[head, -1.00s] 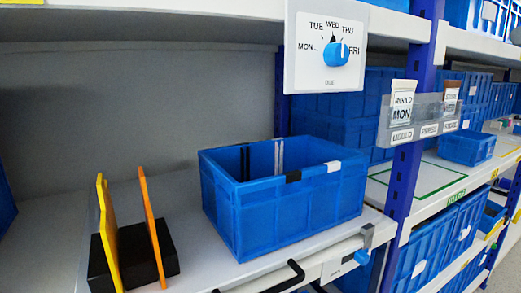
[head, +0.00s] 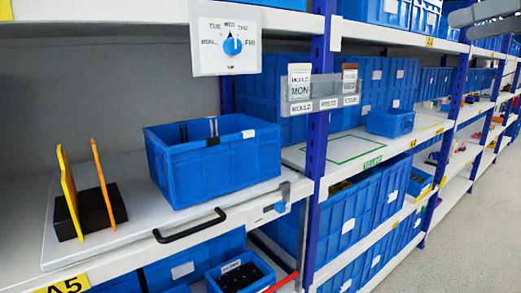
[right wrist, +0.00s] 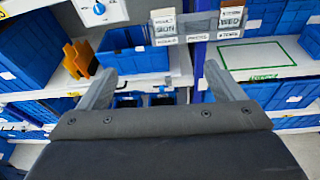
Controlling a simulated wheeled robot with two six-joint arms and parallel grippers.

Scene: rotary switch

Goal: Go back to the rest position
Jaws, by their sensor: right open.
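The white dial panel (head: 226,38) hangs from the upper shelf, with MON to FRI printed around a blue rotary knob (head: 232,47). The knob's exact pointing is too small to read surely. The panel also shows in the right wrist view (right wrist: 113,14), partly cut off at the top. My right gripper (head: 460,25) is at the top right of the head view, well to the right of the dial and apart from it. In the right wrist view (right wrist: 160,77) its two fingers are spread wide with nothing between them. My left gripper is in neither view.
An open blue crate (head: 212,172) and a black stand with orange and yellow plates (head: 92,212) sit on a white tray with a black handle (head: 190,227). Label holders (head: 320,95) hang at the blue post. Free aisle floor (head: 470,235) is at right.

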